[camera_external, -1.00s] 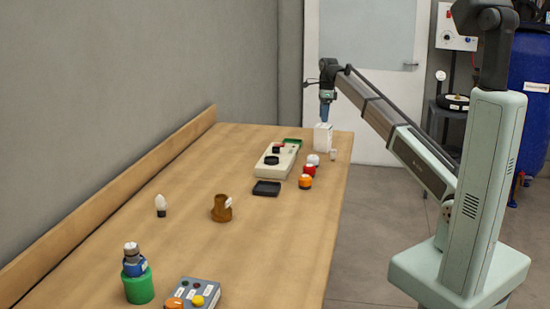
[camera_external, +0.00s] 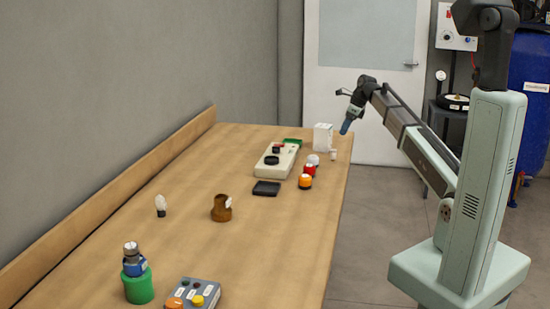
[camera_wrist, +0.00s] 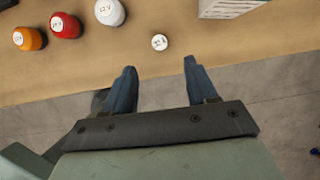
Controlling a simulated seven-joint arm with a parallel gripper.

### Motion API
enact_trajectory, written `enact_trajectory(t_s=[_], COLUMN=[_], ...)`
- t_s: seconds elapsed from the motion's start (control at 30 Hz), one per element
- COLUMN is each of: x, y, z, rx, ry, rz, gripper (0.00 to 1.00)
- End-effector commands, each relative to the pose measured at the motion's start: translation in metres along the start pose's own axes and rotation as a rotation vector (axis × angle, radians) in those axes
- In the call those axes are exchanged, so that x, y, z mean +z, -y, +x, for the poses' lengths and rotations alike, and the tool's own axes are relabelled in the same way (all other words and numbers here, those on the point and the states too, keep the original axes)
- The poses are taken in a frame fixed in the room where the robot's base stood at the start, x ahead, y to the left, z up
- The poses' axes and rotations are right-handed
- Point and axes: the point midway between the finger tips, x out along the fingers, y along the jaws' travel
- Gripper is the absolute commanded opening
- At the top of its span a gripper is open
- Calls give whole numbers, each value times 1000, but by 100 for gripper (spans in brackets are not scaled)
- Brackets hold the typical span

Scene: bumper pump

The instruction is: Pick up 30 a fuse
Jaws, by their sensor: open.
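A small white cylinder with a dark label on its top, which looks like the fuse (camera_wrist: 159,42), stands near the table's edge. Its label is too small to read surely. It also shows in the external view (camera_external: 333,155), just in front of a white box. My gripper (camera_wrist: 159,66) is open and empty, its two blue fingers apart. In the wrist view the fuse lies just beyond the fingertips, roughly centred between them. In the external view my gripper (camera_external: 345,130) is above and slightly right of the fuse, over the table's right edge, tilted.
Left of the fuse in the wrist view stand a white (camera_wrist: 110,12), a red (camera_wrist: 65,25) and an orange knob-like piece (camera_wrist: 29,39). The white box (camera_wrist: 228,8) is at right. A beige control box (camera_external: 277,160) lies farther left on the table (camera_external: 200,265).

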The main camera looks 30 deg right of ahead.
Motion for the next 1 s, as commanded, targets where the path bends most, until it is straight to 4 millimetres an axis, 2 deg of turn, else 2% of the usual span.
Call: enact_trajectory(t_s=[0.4, 0.77, 1.0], x=[-1, -1, -5], y=[0, 0, -1], z=[64, 81, 104], rx=[2, 1, 2], ry=[-3, -2, -3], rz=[-1, -1, -1], gripper=[57, 57, 57])
